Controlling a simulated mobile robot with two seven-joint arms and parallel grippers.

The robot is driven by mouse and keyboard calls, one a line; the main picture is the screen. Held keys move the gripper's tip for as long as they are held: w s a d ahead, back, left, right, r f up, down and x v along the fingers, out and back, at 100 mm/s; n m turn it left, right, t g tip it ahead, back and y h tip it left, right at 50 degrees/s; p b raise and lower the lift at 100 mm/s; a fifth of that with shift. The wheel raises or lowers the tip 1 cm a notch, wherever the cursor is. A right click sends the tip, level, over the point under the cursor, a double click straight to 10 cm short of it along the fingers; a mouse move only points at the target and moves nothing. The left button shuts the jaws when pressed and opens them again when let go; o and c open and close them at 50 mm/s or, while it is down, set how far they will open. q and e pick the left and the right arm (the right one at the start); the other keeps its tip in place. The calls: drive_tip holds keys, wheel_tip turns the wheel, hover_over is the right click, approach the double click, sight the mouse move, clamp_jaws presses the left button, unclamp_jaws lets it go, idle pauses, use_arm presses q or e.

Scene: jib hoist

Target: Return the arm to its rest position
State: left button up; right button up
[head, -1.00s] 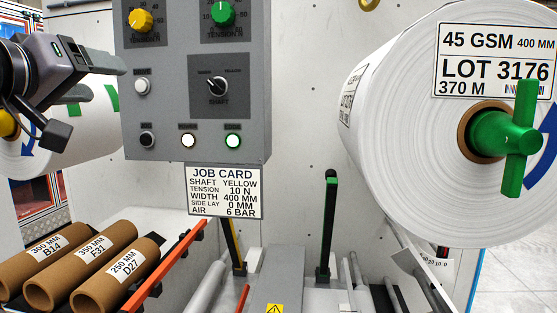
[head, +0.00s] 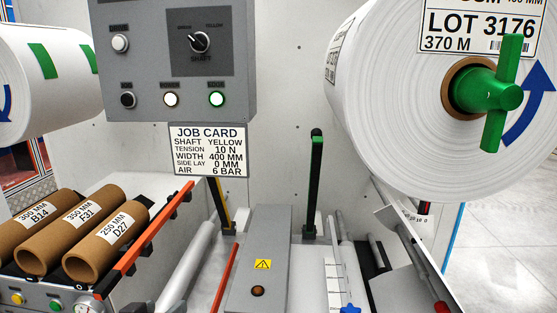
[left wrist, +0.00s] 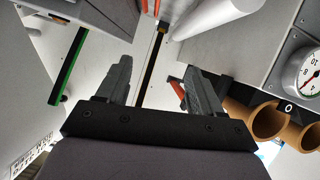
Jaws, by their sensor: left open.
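My left gripper (left wrist: 155,90) shows in the left wrist view, its two dark fingers spread apart with nothing between them. My left arm and gripper are out of the head view. My right arm and gripper are in neither view. In the head view the grey control box (head: 180,60) hangs on the machine's pale wall, with a shaft selector (head: 199,41) and lamps. The job card (head: 208,150) is fixed below the box and names the yellow shaft.
A large white roll (head: 385,110) with a green handle (head: 495,95) fills the upper right. Another white roll (head: 55,85) is at the left. Several brown cores (head: 65,240) lie on a rack at the lower left. A gauge (left wrist: 308,70) is close at the wrist view's right.

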use_arm(q)
drive_tip(key=s+d+f+m+g, duration=0.2)
drive_tip(key=s+d+f, duration=0.1)
drive_tip(key=s+f, duration=1.5)
drive_tip(key=s, duration=0.4)
drive_tip(key=shift+m, duration=0.3)
